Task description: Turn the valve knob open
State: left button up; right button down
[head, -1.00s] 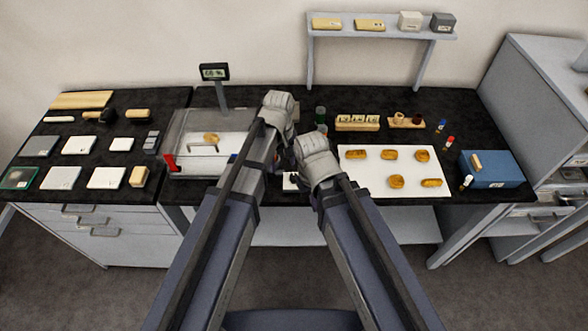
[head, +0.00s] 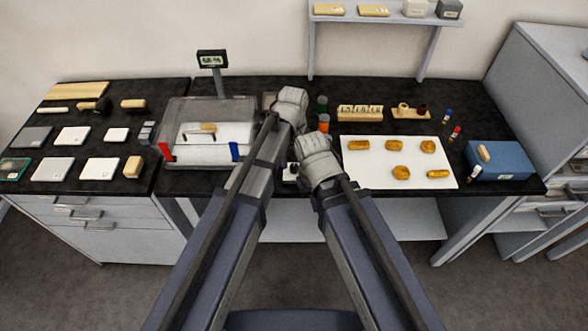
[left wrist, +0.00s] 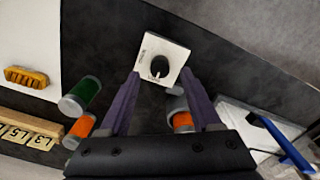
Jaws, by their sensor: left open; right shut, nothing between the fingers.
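The valve knob (left wrist: 159,66) is a round black knob with a pale pointer mark on a white square plate (left wrist: 148,48). In the left wrist view it lies just beyond and between the fingertips of my left gripper (left wrist: 160,76), which is open and empty. I cannot tell whether the fingers touch the plate. In the head view only part of the white plate (head: 290,168) shows between my arms. My left gripper (head: 292,105) is above and behind it there, its fingers hidden. My right gripper (head: 317,160) is close beside it on the right, its fingertips hidden too.
Green (head: 322,105) and orange (head: 324,122) jars stand close behind my right gripper. A clear-walled balance case (head: 178,110) with red and blue handles stands left. A white board (head: 375,176) with several golden pieces lies right. A blue box (head: 508,165) is at the far right.

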aim_at(294, 168)
pick_arm(q)
notch_tip(294, 168, down, 3)
jog(key=shift+r+b, duration=0.15)
jog(key=shift+b, duration=0.65)
pick_arm(e)
notch_tip(294, 168, down, 2)
jog(key=shift+f, duration=0.25)
pick_arm(q)
grip_shut()
